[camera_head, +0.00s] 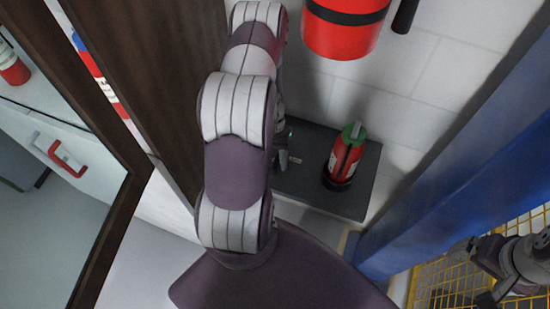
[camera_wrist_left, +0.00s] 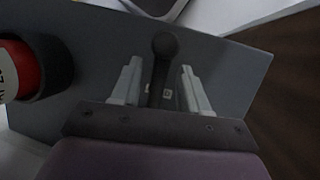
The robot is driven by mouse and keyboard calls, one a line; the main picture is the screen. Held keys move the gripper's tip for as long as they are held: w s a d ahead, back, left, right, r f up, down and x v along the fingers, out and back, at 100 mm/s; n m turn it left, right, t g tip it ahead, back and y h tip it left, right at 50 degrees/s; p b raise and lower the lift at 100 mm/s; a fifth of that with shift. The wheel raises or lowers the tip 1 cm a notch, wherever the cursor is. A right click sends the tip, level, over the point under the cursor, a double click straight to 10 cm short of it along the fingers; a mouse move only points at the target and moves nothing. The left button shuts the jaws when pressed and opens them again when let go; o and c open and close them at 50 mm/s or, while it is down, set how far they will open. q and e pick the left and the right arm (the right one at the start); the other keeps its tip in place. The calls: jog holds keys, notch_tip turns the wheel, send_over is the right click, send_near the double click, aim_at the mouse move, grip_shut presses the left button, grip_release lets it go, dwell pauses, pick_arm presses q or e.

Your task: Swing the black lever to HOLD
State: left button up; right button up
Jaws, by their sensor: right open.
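The black lever with a round ball knob (camera_wrist_left: 165,45) stands up from a dark grey panel (camera_wrist_left: 225,65) in the left wrist view. My left gripper (camera_wrist_left: 158,78) is open, with one pale finger on each side of the lever and gaps visible between. A small pale label sits by the lever's foot, too small to read. In the head view my left arm hides the lever, and part of my left gripper (camera_head: 284,147) shows at the left of the dark panel (camera_head: 315,195). My right gripper (camera_head: 474,275) is open and empty at the lower right.
A red canister with a green top (camera_head: 346,158) stands on the panel, right of my left gripper. A larger red cylinder (camera_head: 342,35) hangs above on the white wall. A blue post (camera_head: 440,170) and yellow mesh (camera_head: 445,285) lie right. A brown post (camera_head: 145,75) rises left.

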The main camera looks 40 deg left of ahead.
pick_arm(q)
jog(key=p+v, duration=0.1)
jog(key=v, duration=1.1)
jog(key=shift+r, duration=0.35)
jog(key=shift+w+a, duration=0.1)
jog(key=shift+f, duration=0.1)
